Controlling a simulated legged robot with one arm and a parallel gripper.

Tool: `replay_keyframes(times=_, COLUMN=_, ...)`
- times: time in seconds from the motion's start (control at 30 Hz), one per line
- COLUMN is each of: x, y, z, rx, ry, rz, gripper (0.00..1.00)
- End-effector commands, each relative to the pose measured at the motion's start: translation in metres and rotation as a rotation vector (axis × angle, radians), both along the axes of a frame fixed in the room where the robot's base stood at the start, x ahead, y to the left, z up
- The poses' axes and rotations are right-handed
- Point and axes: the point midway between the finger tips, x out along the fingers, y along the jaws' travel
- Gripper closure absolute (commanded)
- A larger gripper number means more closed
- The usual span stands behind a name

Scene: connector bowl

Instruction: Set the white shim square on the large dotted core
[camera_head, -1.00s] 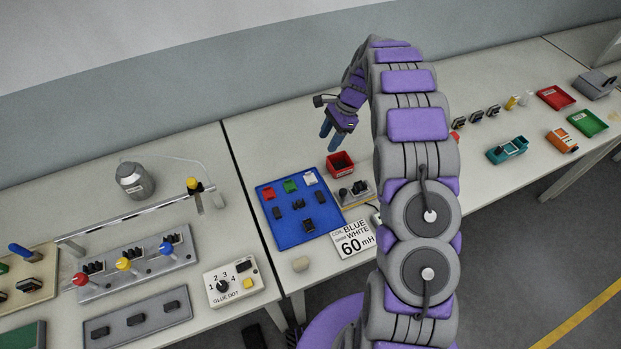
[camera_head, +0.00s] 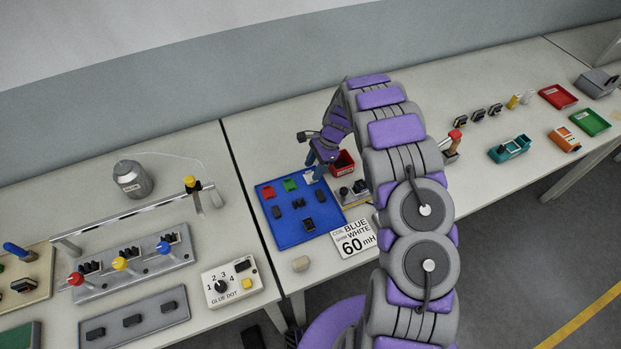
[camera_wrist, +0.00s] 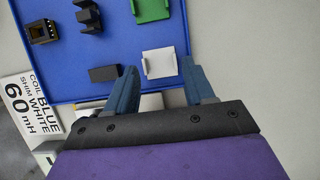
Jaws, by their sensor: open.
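The white shim (camera_wrist: 160,63) lies flat on the blue tray (camera_head: 285,240); in the head view it (camera_head: 309,177) sits at the tray's far right corner, partly behind the fingers. My gripper (camera_wrist: 160,88) is open and empty, its two blue fingertips just short of the shim, one toward each side. In the head view my gripper (camera_head: 315,170) is low over that corner. Dark core pieces show on the tray, one E-shaped (camera_wrist: 88,16) and one plain block (camera_wrist: 103,73). No dots are legible, so I cannot tell which core is the large dotted one.
A green shim (camera_wrist: 150,10) and a red shim (camera_head: 268,192) lie beside the white one. A grey fixture (camera_head: 352,193) holding dark parts stands right of the tray. A card (camera_head: 354,240) reads coil blue, shim white, 60 mH.

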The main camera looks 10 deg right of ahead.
Motion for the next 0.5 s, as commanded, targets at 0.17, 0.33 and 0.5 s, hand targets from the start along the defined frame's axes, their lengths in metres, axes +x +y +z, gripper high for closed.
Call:
replay_keyframes(times=0.17, x=-0.003, y=0.009, z=-0.024, rx=0.001, ry=0.002, rz=0.002, gripper=0.47)
replay_keyframes(times=0.33, x=-0.002, y=0.011, z=-0.027, rx=0.000, ry=-0.001, rz=0.001, gripper=0.47)
replay_keyframes(times=0.5, x=-0.002, y=0.011, z=-0.027, rx=0.000, ry=0.000, rz=0.001, gripper=0.54)
